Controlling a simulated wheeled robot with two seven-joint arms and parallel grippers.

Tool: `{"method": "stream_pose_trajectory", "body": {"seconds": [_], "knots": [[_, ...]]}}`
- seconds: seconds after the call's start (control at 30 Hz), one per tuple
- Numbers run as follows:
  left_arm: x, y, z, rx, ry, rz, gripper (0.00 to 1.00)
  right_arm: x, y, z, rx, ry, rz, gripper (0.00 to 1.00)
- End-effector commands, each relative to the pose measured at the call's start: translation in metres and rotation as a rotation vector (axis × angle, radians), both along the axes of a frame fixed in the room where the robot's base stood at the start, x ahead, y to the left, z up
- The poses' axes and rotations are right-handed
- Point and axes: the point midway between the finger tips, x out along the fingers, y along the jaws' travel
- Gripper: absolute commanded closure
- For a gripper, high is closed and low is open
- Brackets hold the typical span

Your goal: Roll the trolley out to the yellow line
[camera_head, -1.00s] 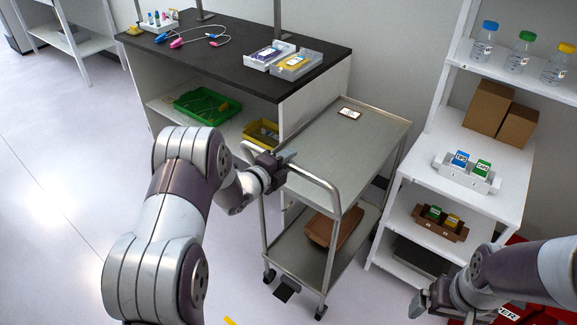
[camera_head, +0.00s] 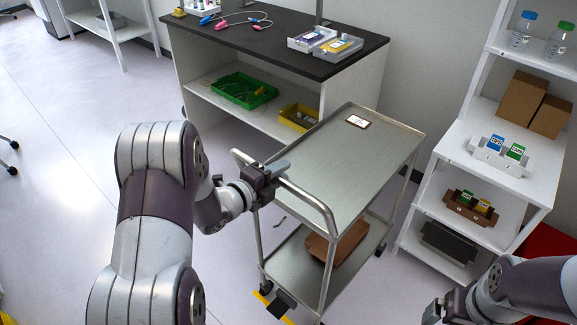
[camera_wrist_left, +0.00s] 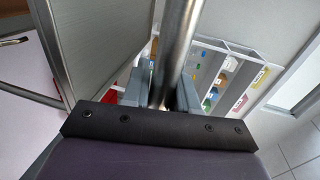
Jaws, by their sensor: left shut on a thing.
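The steel trolley (camera_head: 335,155) stands upright on the floor between the black-topped bench and the white shelf. Its push handle (camera_head: 312,200) faces me. My left gripper (camera_head: 270,175) is shut on the left part of the handle. The left wrist view shows the handle bar (camera_wrist_left: 178,45) between the fingers (camera_wrist_left: 162,88). The yellow line (camera_head: 288,320) shows in short pieces on the floor at the trolley's near end, beside the black pedal (camera_head: 283,302); the trolley hides part of it. My right gripper (camera_head: 434,311) is at the bottom right, away from the trolley; its jaws are unclear.
The trolley carries a small framed card (camera_head: 358,121) on top and a brown box (camera_head: 338,243) below. The bench (camera_head: 285,58) stands close behind on the left, the white shelf (camera_head: 462,160) close on the right. The floor (camera_head: 70,190) at the left is open.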

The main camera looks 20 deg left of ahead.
Motion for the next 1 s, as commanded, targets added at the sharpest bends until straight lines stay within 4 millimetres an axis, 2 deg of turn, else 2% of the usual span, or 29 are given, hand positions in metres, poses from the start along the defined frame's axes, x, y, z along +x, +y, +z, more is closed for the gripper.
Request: {"method": "stream_pose_trajectory", "body": {"seconds": [0.23, 0.63, 0.67, 0.7, 1.0], "knots": [[-0.013, 0.005, -0.001, 0.000, 0.002, 0.000, 1.00, 0.000, 0.000, -0.001, 0.000, 0.000, 0.000, 0.00], [-0.014, 0.005, -0.001, 0.001, 0.002, 0.000, 1.00, 0.000, 0.000, -0.001, 0.000, 0.000, 0.000, 0.00], [-0.014, 0.005, -0.001, 0.001, 0.002, 0.000, 0.62, 0.000, 0.000, -0.001, 0.000, 0.000, 0.000, 0.00], [-0.014, 0.005, -0.001, 0.001, 0.002, 0.000, 0.52, 0.000, 0.000, -0.001, 0.000, 0.000, 0.000, 0.00], [-0.015, 0.006, 0.000, 0.001, 0.001, 0.001, 0.52, 0.000, 0.000, -0.001, 0.000, 0.000, 0.000, 0.00]]}}
